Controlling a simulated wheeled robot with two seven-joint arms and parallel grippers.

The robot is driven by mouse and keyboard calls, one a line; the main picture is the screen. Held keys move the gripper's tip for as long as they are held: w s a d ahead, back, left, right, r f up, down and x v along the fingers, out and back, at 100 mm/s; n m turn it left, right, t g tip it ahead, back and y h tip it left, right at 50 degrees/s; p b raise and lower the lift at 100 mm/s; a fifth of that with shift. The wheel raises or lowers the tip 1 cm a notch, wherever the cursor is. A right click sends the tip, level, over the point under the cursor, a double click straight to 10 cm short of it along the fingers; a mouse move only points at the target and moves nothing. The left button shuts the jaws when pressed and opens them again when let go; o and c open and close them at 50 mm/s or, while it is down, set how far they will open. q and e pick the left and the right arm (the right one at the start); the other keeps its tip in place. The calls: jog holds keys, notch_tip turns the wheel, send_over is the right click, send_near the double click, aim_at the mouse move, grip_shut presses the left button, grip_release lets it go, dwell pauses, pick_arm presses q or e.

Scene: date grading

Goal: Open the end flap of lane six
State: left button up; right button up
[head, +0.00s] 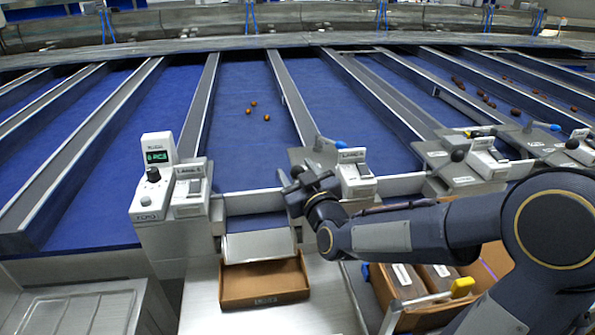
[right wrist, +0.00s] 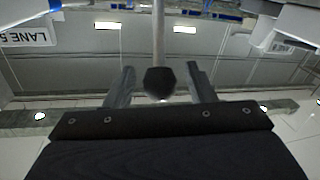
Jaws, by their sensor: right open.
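My right gripper (head: 300,187) is at the front end of the lanes, beside a grey lane housing with a label plate (head: 352,155). In the right wrist view the gripper (right wrist: 160,86) is open. A dark ball knob (right wrist: 160,83) on a thin metal rod shows between its fingers, with gaps on both sides. A label (right wrist: 27,37) there reads "LANE" with a digit I cannot read surely. My left gripper is not in view.
A counter with a green display (head: 157,157) stands left of this lane. An open cardboard box (head: 264,283) sits below the chute (head: 260,245). Another box with packs (head: 420,283) is under my right forearm. Further lanes carry dates (head: 485,98) at right.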

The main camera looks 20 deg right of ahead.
jog(key=shift+c, duration=0.4)
grip_shut()
